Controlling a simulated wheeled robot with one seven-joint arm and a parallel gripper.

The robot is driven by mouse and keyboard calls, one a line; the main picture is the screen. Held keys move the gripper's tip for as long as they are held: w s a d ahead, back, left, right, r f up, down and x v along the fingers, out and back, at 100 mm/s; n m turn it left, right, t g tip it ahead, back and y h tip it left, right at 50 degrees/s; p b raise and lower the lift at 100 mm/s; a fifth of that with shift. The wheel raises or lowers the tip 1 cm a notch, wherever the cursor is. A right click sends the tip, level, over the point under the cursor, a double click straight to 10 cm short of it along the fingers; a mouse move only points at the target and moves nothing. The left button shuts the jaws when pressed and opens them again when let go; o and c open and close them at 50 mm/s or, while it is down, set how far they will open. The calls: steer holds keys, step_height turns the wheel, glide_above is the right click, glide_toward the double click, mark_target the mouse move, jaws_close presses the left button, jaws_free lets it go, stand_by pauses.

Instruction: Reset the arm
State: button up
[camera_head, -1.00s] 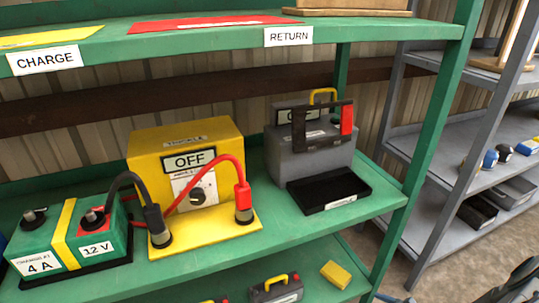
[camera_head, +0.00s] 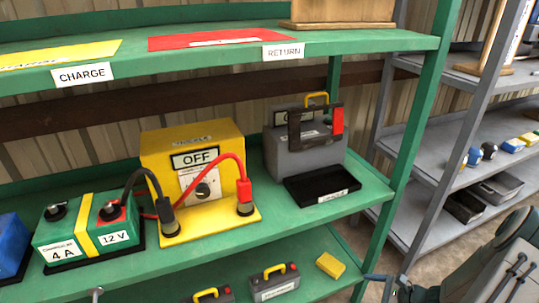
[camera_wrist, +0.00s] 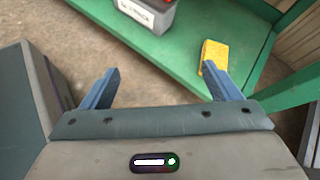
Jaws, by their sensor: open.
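My gripper (camera_wrist: 160,88) shows in the wrist view with its two blue fingers wide apart and nothing between them. It is over the floor at the front of the green shelf's lower board (camera_wrist: 175,55). A yellow block (camera_wrist: 214,54) lies on that board, beyond the right fingertip and apart from it. In the head view my arm is at the lower right (camera_head: 490,265), with blue finger parts near the bottom edge, in front of the green shelf (camera_head: 335,207).
On the middle board stand a yellow charger marked OFF (camera_head: 163,155), a green battery (camera_head: 85,232) and a grey unit with a black tray (camera_head: 322,186). Grey batteries (camera_head: 273,285) and the yellow block (camera_head: 330,265) are below. A grey shelf (camera_head: 445,165) stands right.

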steer(key=s+a+r+n+g+h+p, duration=0.1)
steer(key=a+r+n+g+p, duration=0.2)
steer(key=r, duration=0.7)
steer(key=s+a+r+n+g+h+p, duration=0.1)
steer(key=a+r+n+p, duration=0.35)
steer(key=r, duration=0.55)
steer(key=s+a+r+n+g+h+p, duration=0.1)
steer(key=a+r+n+g+p, duration=0.2)
steer(key=r, duration=0.7)
steer(key=s+a+r+n+t+h+p, duration=0.1)
steer(key=s+r+n+h+p, duration=0.1)
steer(key=r, duration=0.7)
steer(key=s+a+r+n+t+h+p, duration=0.1)
steer(key=s+a+r+n+h+p, duration=0.1)
steer(key=s+r+n+p, duration=0.3)
steer(key=s+a+r+n+t+h+p, duration=0.1)
steer(key=s+r+n+p, duration=0.3)
steer(key=r, duration=0.9)
steer(key=shift+s+a+h+p, duration=0.15)
steer(key=shift+a+h+p, duration=0.4)
steer(key=shift+h+p, duration=0.25)
steer(key=shift+r+n, duration=0.1)
steer(key=shift+n, duration=0.15)
